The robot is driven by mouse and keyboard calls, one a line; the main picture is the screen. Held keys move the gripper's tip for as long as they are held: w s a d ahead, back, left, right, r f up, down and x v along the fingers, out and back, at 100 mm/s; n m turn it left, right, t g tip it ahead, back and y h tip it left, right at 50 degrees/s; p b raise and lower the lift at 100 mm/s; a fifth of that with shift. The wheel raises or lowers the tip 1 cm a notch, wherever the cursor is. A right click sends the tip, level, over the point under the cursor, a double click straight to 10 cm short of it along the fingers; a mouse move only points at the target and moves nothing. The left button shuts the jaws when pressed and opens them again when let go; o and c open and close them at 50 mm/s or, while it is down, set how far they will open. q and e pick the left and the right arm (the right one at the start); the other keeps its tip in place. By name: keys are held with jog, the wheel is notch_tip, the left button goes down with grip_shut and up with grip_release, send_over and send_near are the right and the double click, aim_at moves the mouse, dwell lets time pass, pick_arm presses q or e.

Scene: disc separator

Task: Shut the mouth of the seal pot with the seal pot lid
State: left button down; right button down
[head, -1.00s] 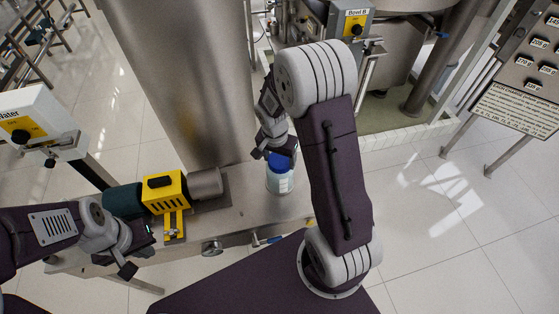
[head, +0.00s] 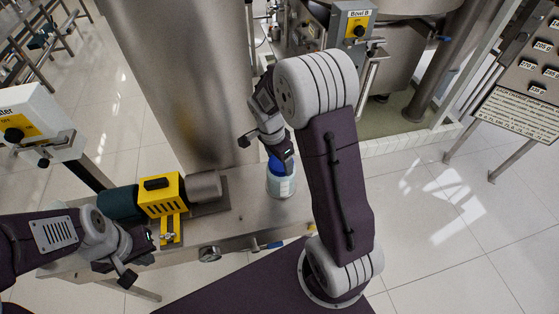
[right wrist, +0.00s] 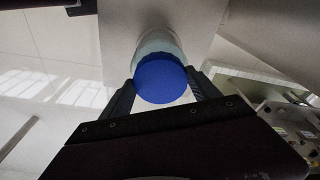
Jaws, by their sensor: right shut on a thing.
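The seal pot (head: 281,184), a pale translucent jar, stands upright on the steel bench. The blue seal pot lid (head: 275,164) is at its mouth, partly hidden by my right gripper (head: 268,150). In the right wrist view the lid (right wrist: 161,79) is a blue disc between the two fingers, with the pot (right wrist: 158,41) directly behind it. My right gripper is shut on the lid. Whether the lid is fully seated I cannot tell. My left gripper (head: 138,268) is open and empty at the bench's front left, away from the pot.
A yellow and dark green motor unit (head: 160,195) sits on the bench (head: 236,222), left of the pot. A large steel column (head: 185,80) rises behind it. A valve knob (head: 209,254) and a blue-handled lever (head: 272,245) are at the front edge.

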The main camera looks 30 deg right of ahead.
jog(key=m, duration=0.3)
jog(key=shift+w+r, duration=0.2)
jog(key=shift+c, duration=1.1)
grip_release()
jog(key=shift+o, duration=0.7)
jog(key=shift+s+f, duration=0.1)
jog(key=shift+r, duration=0.3)
notch_tip(320, 180, up, 12)
jog(key=a+p, duration=0.1)
jog(key=p, duration=0.1)
jog(key=shift+a+r, duration=0.2)
jog(key=shift+a, duration=0.1)
